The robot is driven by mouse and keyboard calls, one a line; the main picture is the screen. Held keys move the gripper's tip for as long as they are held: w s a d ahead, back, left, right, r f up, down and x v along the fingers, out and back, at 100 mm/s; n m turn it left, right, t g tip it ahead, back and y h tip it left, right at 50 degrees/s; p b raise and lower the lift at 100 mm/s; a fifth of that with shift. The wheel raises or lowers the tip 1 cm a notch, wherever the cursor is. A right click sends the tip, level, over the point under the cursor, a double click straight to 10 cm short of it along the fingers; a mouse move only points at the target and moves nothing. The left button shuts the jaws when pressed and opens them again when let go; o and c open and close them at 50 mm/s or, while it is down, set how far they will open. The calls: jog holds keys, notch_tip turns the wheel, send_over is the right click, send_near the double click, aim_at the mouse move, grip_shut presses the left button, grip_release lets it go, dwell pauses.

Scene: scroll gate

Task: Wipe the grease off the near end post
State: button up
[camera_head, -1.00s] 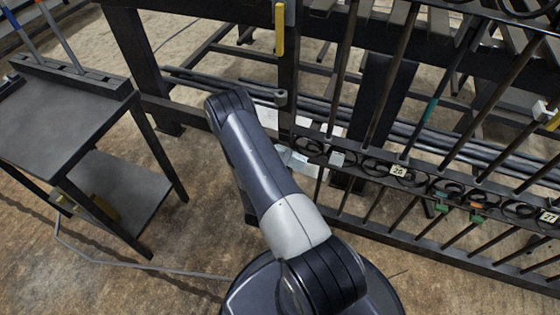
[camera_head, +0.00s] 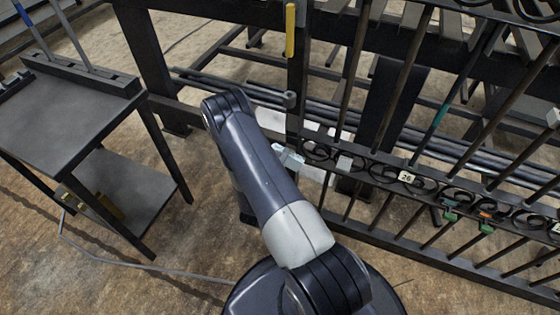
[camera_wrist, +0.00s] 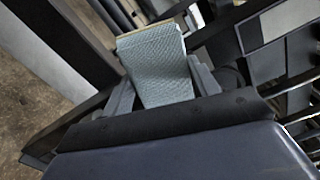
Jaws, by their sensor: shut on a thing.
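My gripper (camera_wrist: 158,80) is shut on a pale blue-grey textured cloth pad (camera_wrist: 155,68), which sticks out beyond both fingers. The pad's far edge has a yellowish-brown border. In the head view the pad (camera_head: 288,154) shows just past my forearm, low beside the dark upright end post (camera_head: 298,85) of the gate. I cannot tell whether the pad touches the post. A yellow strip (camera_head: 290,30) sits high on that post; I cannot tell whether it is grease or a fitting. My forearm hides most of the gripper in the head view.
The gate (camera_head: 405,185) with dark bars, scrolls and a "26" tag spreads to the right. A dark two-level side table (camera_head: 75,115) stands at the left. A rack of long bars (camera_head: 230,85) lies behind. Open floor (camera_head: 180,245) separates the table and gate.

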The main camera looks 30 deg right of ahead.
aim_at(292, 162)
jog(key=shift+s+d, duration=1)
jog(key=shift+s, duration=0.3)
jog(key=shift+w+a, duration=0.1)
jog(key=shift+w+a+b, duration=0.3)
jog(key=shift+w+a, duration=0.25)
jog(key=shift+w, duration=0.25)
jog(key=shift+w+a+b, duration=0.25)
jog(key=shift+w+a, duration=0.3)
jog(key=shift+w, duration=0.25)
jog(key=shift+a, duration=0.1)
jog(key=shift+v, duration=2.95)
jog(key=shift+s, duration=0.15)
jog(key=shift+v, duration=1.45)
